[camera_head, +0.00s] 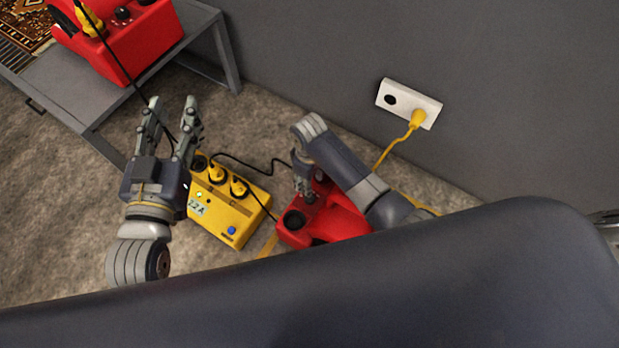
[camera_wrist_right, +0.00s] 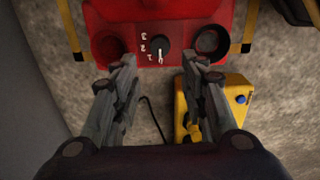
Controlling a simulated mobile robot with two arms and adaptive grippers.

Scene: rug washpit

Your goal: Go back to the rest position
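My left gripper (camera_head: 174,104) is open and empty, left of a yellow power box (camera_head: 230,212) with plugs in its top. My right gripper (camera_head: 303,188) is above a red machine (camera_head: 343,217) on the floor, partly hidden by my arm and body. In the right wrist view, my right gripper's fingers (camera_wrist_right: 164,68) are apart with nothing held between them. Ahead of them is the red machine (camera_wrist_right: 115,22) with a black knob (camera_wrist_right: 159,50) beside white numbers. The yellow box (camera_wrist_right: 227,110) shows partly behind the right finger.
A second red machine (camera_head: 125,40) stands on a grey table (camera_head: 75,85) at upper left, near a patterned rug (camera_head: 28,28). A white wall socket (camera_head: 408,102) holds a yellow plug (camera_head: 418,118). Cables cross the rough floor.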

